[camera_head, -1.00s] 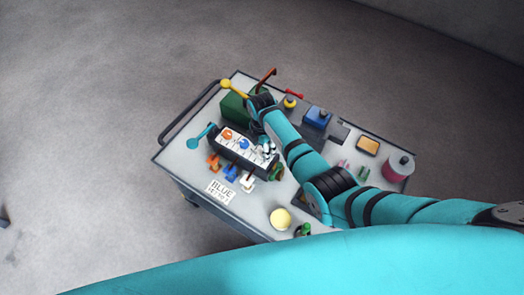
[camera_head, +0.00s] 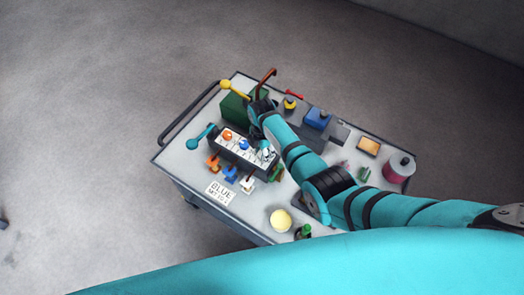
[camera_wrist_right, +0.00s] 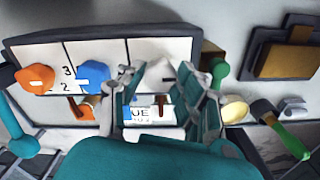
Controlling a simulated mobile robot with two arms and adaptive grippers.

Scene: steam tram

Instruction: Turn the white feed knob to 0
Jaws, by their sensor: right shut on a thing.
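The black-framed white panel (camera_head: 240,150) on the cart carries an orange knob (camera_wrist_right: 36,78), a blue knob (camera_wrist_right: 91,72) and a white knob (camera_wrist_right: 160,72) in a row. My right gripper (camera_wrist_right: 162,88) reaches down at the panel's right end, its two fingers on either side of the white knob and shut on it. The fingers hide much of that knob and most of its scale, so I cannot read its setting. In the head view my right gripper (camera_head: 267,153) covers the same spot. My left gripper is not in view.
Orange, blue and white levers (camera_head: 247,185) stick out below the panel, above a card marked BLUE (camera_head: 219,193). A green box (camera_head: 236,108) stands behind it. A yellow disc (camera_head: 280,220), a pink canister (camera_head: 399,168) and small parts share the cart top.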

